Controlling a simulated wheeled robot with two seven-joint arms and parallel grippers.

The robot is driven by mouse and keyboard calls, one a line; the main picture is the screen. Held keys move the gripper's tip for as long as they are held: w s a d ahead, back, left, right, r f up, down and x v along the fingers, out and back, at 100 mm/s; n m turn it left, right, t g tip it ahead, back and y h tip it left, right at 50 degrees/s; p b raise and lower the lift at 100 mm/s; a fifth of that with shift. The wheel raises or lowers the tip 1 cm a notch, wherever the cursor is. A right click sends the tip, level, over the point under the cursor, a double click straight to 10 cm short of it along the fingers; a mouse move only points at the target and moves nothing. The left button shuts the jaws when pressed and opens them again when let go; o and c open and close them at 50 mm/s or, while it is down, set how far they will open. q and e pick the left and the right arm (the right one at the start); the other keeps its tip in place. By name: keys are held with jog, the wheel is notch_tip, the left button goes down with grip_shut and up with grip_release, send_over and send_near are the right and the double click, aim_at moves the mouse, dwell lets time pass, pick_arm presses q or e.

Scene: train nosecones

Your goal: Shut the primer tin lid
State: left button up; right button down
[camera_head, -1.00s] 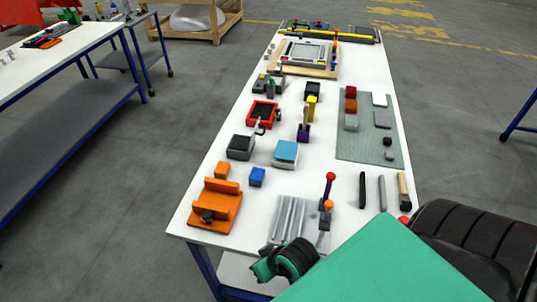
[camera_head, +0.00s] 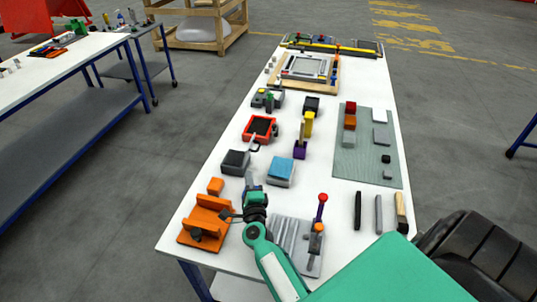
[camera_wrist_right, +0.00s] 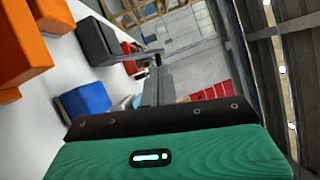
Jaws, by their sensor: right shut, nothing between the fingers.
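A red box with a dark inside (camera_head: 259,129) stands mid-table on the left side, with a small dark piece at its near edge; it looks like the tin, but I cannot tell how its lid stands. Part of it shows red in the right wrist view (camera_wrist_right: 130,48), behind a dark grey box (camera_wrist_right: 97,40). My right gripper (camera_head: 249,178) is shut and empty, nearer the front edge than the red box and apart from it. Its closed fingers (camera_wrist_right: 154,85) point toward the boxes in the wrist view. My left gripper is not in view.
An orange fixture (camera_head: 206,222) is left of my gripper; a ribbed grey plate (camera_head: 290,236) is right of it. A dark grey box (camera_head: 236,161) and a blue-topped box (camera_head: 281,172) stand ahead. A blue block (camera_wrist_right: 85,103) is close by in the wrist view.

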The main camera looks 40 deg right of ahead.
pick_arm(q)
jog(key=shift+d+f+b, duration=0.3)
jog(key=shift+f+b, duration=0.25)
pick_arm(e)
jog(key=w+d+f+m+g+h, duration=0.1)
jog(key=w+d+m, duration=0.4)
jog(key=d, duration=0.5)
jog(key=w+g+h, duration=0.1)
jog(key=w+h, duration=0.1)
jog(key=shift+w+f+g+h, duration=0.15)
jog(key=shift+w+g+h, duration=0.15)
jog(key=shift+g+h, duration=0.1)
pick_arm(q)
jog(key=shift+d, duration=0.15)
pick_arm(e)
jog(key=shift+d, duration=0.1)
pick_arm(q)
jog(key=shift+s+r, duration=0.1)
